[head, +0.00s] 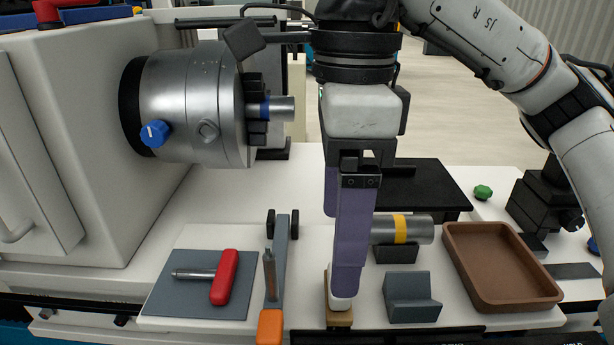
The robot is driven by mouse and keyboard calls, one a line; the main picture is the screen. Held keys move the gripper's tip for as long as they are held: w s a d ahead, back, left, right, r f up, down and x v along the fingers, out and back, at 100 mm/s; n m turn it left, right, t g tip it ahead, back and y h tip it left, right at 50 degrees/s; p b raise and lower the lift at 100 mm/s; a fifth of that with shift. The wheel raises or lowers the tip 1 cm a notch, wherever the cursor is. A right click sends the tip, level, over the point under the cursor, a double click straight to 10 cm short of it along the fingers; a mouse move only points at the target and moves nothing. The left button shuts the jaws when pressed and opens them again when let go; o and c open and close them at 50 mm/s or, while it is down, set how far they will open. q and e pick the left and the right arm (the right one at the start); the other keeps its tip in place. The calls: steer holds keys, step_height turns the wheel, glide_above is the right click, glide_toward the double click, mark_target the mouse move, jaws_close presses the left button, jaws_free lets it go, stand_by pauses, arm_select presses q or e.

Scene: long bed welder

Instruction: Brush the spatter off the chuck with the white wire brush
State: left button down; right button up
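The chuck (190,105) is a large grey metal cylinder on the machine housing at the left, with dark jaws around a blue-banded tube (284,108). No spatter can be made out clearly on it. My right gripper (343,282) points down at the front middle, with its purple fingers seen nearly edge-on. A white rounded piece (341,303) shows just below the fingertips, over a tan wooden block (339,319); it may be the white wire brush, mostly hidden by the fingers. I cannot tell whether the fingers grip it. My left gripper is out of view.
A red-handled tool (226,277) lies on a grey mat, beside an orange-handled tool (270,325). Right of my gripper are a yellow-banded cylinder (418,230), a grey V-block (411,300) and a brown tray (460,262). A blue knob (155,133) sticks out of the chuck.

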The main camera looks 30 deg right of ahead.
steer(key=shift+w+d+r, duration=0.2)
steer(key=shift+w+d, duration=0.15)
steer(key=shift+d, duration=0.15)
steer(key=shift+w+d+f, duration=0.1)
steer(key=shift+f, duration=0.15)
steer(key=f, duration=0.1)
steer(key=f+b, duration=0.1)
steer(key=f, duration=0.2)
steer(key=shift+s+f+b, duration=0.1)
steer(key=shift+s+b, duration=0.2)
step_height(320, 180, down, 5)
steer(key=shift+r+b, duration=0.2)
steer(key=shift+b, duration=0.3)
steer(key=shift+w+f, duration=0.1)
steer(key=shift+f, duration=0.2)
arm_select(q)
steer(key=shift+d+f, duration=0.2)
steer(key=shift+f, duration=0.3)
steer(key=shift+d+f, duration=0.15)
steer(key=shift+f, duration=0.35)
arm_select(e)
steer(key=c, duration=1.1)
steer(key=o, duration=0.7)
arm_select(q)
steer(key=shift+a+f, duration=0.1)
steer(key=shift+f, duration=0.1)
arm_select(e)
steer(key=shift+o, duration=0.2)
